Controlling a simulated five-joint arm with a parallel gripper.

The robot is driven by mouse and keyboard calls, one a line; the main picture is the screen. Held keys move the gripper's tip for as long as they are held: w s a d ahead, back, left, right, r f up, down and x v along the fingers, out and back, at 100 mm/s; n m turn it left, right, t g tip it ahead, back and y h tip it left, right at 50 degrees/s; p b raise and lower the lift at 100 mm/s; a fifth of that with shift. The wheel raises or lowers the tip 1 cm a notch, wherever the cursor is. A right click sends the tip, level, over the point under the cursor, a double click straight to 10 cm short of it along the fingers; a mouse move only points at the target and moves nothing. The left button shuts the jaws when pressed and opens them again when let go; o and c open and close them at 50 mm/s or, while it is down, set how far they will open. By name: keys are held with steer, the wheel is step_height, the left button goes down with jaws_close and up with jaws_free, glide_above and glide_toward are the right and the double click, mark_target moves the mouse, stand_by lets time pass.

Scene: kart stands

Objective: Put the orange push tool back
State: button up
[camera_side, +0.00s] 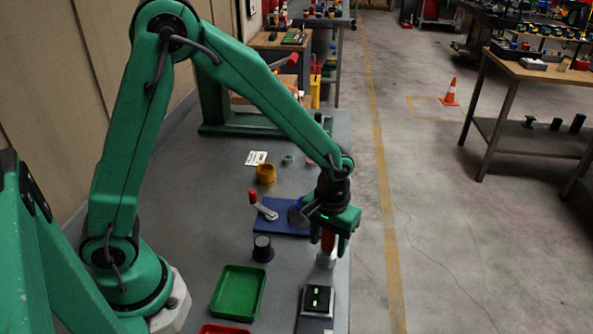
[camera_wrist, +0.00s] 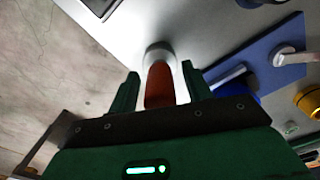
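The orange push tool (camera_side: 327,241) stands upright under my gripper, near the right edge of the grey table. Its lower end meets a pale grey cylindrical holder (camera_side: 326,260); how deep it sits is hard to tell. In the wrist view the orange tool (camera_wrist: 160,86) lies between the two fingers of my gripper (camera_wrist: 160,88), with a narrow gap on each side, and the grey holder (camera_wrist: 158,50) shows just beyond it. My gripper (camera_side: 335,243) is open around the tool, pointing down. The gripper body hides the tool's upper end in the side view.
A black knob (camera_side: 262,248), a green tray (camera_side: 238,291) and a black box with green lights (camera_side: 318,299) are nearer. A yellow cup (camera_side: 266,173) stands farther back.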

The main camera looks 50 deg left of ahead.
stand_by(0.3)
step_height(320, 180, up, 12)
steer(key=shift+r, duration=0.15)
stand_by(0.6)
stand_by(0.5)
steer(key=s+a+r+m+t, duration=0.3)
steer(key=s+a+r+t, duration=0.2)
steer(key=s+a+r, duration=0.3)
steer(key=shift+s+a+r+m+t, duration=0.15)
steer(key=shift+s+a+m+t, duration=0.15)
steer(key=shift+s+a, duration=2.3)
steer(key=shift+s+d, duration=0.75)
